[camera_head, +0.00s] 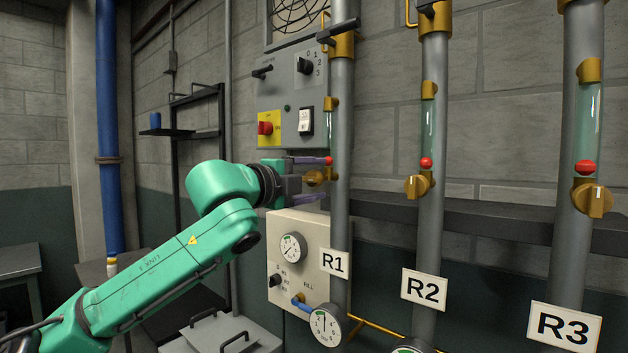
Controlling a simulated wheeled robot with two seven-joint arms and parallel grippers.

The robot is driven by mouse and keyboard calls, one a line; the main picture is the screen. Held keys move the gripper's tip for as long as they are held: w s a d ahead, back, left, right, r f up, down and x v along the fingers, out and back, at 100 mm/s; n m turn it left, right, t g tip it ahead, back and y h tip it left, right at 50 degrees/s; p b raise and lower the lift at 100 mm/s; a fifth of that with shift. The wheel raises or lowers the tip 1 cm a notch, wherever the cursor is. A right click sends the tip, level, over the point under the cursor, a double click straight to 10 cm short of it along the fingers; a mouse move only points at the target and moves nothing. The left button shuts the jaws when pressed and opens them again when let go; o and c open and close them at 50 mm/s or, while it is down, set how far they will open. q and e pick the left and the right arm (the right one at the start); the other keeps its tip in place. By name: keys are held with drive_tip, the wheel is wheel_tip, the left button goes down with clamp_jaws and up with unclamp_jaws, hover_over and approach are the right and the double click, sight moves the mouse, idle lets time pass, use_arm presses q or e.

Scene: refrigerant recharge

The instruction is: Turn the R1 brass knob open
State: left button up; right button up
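The R1 brass knob (317,177) sits on the grey R1 pipe (342,110), above the white R1 label (335,263). My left gripper (314,179) reaches in from the left at the knob's height. Its two fingers are spread, one above and one below the knob, with visible gaps to it. Whether the fingertips reach fully past the knob is hard to tell. A small red ball (329,161) shows in the pipe's sight glass near the upper fingertip. My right gripper is out of view.
The R2 knob (417,186) and R3 knob (593,199) are on pipes to the right. A grey switch panel (286,95) is above my gripper. A cream gauge panel (285,255) is close below it. A dark ledge (480,222) runs behind the pipes.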

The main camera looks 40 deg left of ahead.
use_arm(q)
drive_tip(key=s+b, duration=0.4)
drive_tip(key=s+f+b, duration=0.1)
drive_tip(key=s+b, duration=0.1)
drive_tip(key=shift+d, duration=0.1)
drive_tip(key=b, duration=0.3)
approach(313, 184)
drive_tip(key=s, duration=0.2)
drive_tip(key=s+r, duration=0.1)
drive_tip(key=s, duration=0.1)
